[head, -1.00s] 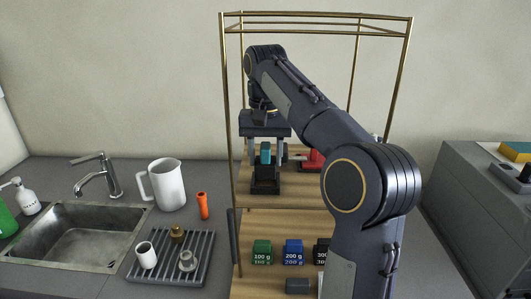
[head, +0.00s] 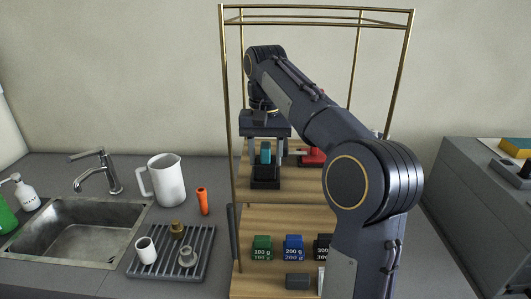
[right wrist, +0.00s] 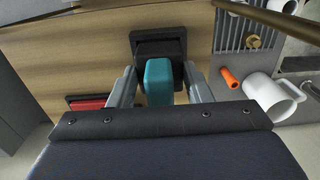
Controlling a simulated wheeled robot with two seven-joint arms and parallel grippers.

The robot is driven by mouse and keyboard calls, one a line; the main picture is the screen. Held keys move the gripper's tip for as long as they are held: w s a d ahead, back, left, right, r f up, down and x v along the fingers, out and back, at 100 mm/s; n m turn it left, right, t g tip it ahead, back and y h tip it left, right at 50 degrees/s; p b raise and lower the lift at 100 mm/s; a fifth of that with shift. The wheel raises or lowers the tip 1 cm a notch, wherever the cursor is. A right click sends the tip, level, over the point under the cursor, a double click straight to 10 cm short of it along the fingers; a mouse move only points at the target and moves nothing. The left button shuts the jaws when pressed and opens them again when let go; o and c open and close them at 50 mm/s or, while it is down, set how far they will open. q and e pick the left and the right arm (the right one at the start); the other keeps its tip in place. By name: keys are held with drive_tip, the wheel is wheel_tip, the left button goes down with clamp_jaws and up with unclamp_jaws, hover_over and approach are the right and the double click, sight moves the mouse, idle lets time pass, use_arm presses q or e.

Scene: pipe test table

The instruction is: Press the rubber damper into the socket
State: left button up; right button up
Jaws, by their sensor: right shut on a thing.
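The teal rubber damper (head: 265,154) is between the fingers of my right gripper (head: 265,152), which points down from above. It also shows in the right wrist view (right wrist: 158,82), with a grey finger on each side of it. The black socket block (head: 265,183) stands on the wooden board, directly below and in line with the damper. In the right wrist view the socket block (right wrist: 158,42) lies just beyond the damper. The damper's lower end meets the block's outline; I cannot tell how deep it sits. My left gripper is not in view.
A brass frame (head: 233,110) stands around my right arm. A red block (head: 312,155) is right of the socket. Green (head: 262,248), blue (head: 293,248) and black weights stand nearer. Left are an orange cylinder (head: 202,202), white pitcher (head: 167,180), drain rack (head: 165,265) and sink.

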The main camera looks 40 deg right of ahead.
drive_tip(key=shift+f+b, duration=0.5)
drive_tip(key=shift+f, duration=0.5)
drive_tip(key=o, duration=1.2)
wheel_tip(320, 180, up, 7)
drive_tip(key=shift+r+p, duration=0.1)
drive_tip(key=shift+p, duration=0.85)
drive_tip(key=shift+r, duration=0.35)
drive_tip(key=shift+s+f, duration=0.1)
